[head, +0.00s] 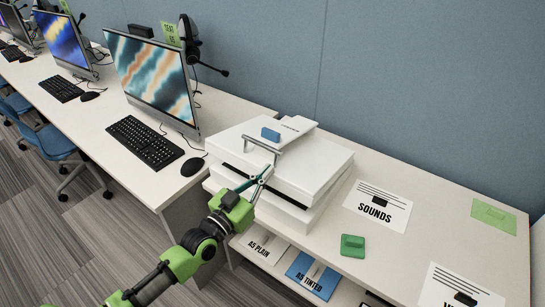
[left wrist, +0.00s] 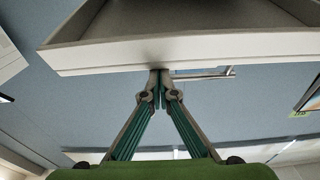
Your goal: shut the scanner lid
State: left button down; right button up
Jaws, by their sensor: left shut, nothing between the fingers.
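The white scanner (head: 280,212) stands on the white counter. Its lid (head: 315,165) is over the base, with a dark gap under its front left edge; how far it is raised is hard to tell. A grey bar handle (head: 263,143) is on the lid's front edge. My left gripper (head: 266,173) is shut and empty at the lid's front edge, just below the handle. In the left wrist view its fingertips (left wrist: 160,74) meet at the pale edge of the lid (left wrist: 200,48); whether they touch it is unclear. My right gripper is not in view.
A blue block (head: 270,134) and a white plate lie on the lid. A SOUNDS card (head: 378,206) and a green block (head: 352,245) lie to the right. A monitor (head: 155,78), keyboard (head: 146,141) and mouse (head: 192,166) stand left. Labelled panels (head: 313,275) are below the counter.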

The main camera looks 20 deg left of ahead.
aim_at(268, 183)
pick_arm(q)
jog(key=f+b, duration=0.1)
jog(key=f, duration=0.1)
jog(key=f+b, duration=0.1)
jog(key=f, duration=0.1)
jog(key=f+b, duration=0.2)
jog(key=shift+s+a, duration=0.15)
jog(key=shift+s, duration=0.25)
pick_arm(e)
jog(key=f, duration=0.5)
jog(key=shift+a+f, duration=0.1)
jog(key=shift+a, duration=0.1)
pick_arm(q)
jog(key=shift+r, duration=0.1)
jog(key=shift+r+p, duration=0.3)
jog(key=r+v, duration=0.1)
jog(key=v, duration=0.8)
jog(key=shift+s+p, duration=0.25)
jog(key=shift+p, duration=0.1)
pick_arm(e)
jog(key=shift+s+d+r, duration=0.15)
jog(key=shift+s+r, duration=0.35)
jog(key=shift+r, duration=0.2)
